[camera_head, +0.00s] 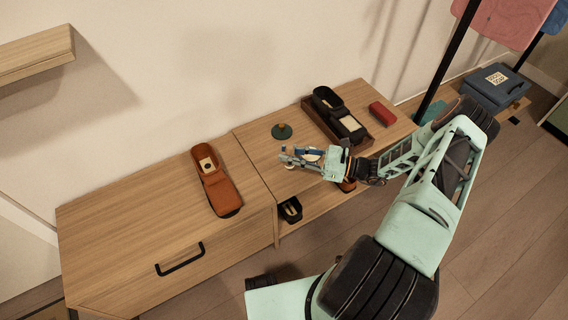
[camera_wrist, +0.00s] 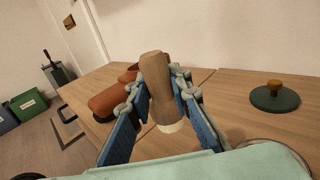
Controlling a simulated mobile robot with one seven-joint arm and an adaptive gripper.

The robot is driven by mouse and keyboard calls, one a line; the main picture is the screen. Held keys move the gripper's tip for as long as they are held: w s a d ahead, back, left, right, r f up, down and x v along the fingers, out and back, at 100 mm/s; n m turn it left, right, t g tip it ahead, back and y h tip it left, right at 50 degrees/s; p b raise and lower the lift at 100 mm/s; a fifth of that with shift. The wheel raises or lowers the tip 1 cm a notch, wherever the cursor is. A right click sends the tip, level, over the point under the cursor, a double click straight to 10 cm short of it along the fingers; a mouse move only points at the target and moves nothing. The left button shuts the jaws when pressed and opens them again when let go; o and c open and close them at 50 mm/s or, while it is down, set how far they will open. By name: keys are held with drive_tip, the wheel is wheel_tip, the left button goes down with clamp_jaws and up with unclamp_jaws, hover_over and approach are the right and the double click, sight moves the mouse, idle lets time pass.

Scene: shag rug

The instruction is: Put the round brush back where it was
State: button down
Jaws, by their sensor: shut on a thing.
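The round brush (camera_wrist: 154,72) has a brown wooden handle and a pale, cream-coloured end (camera_wrist: 171,127) at its lower side. In the wrist view it stands nearly upright between the blue finger pads of my gripper (camera_wrist: 160,88), which is shut on it. In the head view my gripper (camera_head: 296,157) is over the front part of the right wooden cabinet top, and the brush is mostly hidden by the fingers. I cannot tell whether the brush touches the wood. A dark green disc with a wooden knob (camera_head: 281,131) lies behind my gripper; it also shows at right in the wrist view (camera_wrist: 274,97).
An orange-brown shoe (camera_head: 216,183) lies on the left cabinet top (camera_head: 130,215). A brown tray (camera_head: 318,125) with dark shoes stands behind my wrist, with a red case (camera_head: 382,113) to its right. A dark shoe (camera_head: 290,210) sits on the shelf below. Wood around the disc is clear.

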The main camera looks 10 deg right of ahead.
drive_tip(key=w+f, duration=0.1)
drive_tip(key=w+a+f, duration=0.1)
drive_tip(key=shift+f+b, duration=0.35)
drive_tip(key=shift+f, duration=0.05)
drive_tip(key=shift+w+a+f+b, duration=0.15)
drive_tip(key=shift+f+b, duration=0.45)
drive_tip(key=shift+f, duration=1.05)
drive_tip(key=shift+f, duration=0.1)
drive_tip(key=c, duration=1.8)
unclamp_jaws()
drive_tip(key=shift+o, duration=0.2)
